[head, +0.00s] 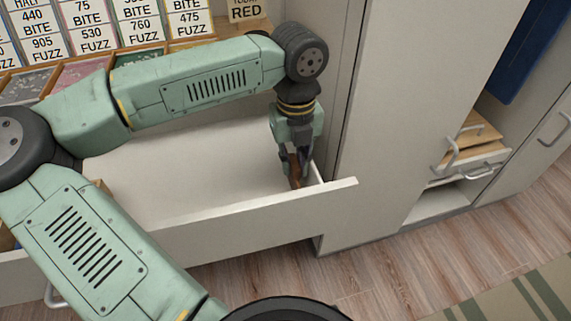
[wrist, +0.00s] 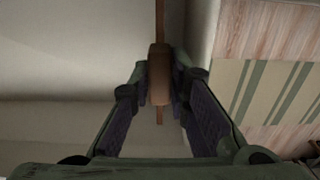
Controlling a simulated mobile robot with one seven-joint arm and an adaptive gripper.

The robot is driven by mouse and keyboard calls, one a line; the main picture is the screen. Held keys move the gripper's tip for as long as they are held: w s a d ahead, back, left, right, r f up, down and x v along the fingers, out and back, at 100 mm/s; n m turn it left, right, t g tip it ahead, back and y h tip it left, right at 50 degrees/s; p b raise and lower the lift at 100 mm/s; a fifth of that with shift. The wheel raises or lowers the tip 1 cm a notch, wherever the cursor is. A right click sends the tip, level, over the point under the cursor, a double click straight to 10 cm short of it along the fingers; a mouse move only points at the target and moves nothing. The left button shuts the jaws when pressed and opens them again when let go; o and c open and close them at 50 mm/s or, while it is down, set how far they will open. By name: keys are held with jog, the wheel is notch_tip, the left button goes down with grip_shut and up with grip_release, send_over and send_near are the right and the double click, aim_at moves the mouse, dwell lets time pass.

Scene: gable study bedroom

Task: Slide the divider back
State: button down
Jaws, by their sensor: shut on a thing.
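The divider (wrist: 158,75) is a thin brown wooden strip with a thicker block on it. In the wrist view it runs from the top edge down between the fingers. My gripper (wrist: 163,95) points down and is shut on the divider at that block. In the head view my gripper (head: 300,170) is low inside the open white drawer (head: 270,222), close to its right end. Only a small brown part of the divider (head: 294,172) shows there; my fingers hide the rest.
The drawer floor (head: 190,170) left of my gripper looks bare. My arm hides the drawer's left part. Small trays (head: 85,70) and printed cards (head: 90,22) stand behind. A tall cabinet panel (head: 395,120) rises close on the right. A striped rug (head: 530,295) lies on the wooden floor.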

jog(key=c, duration=1.5)
grip_release()
jog(key=shift+a, duration=0.1)
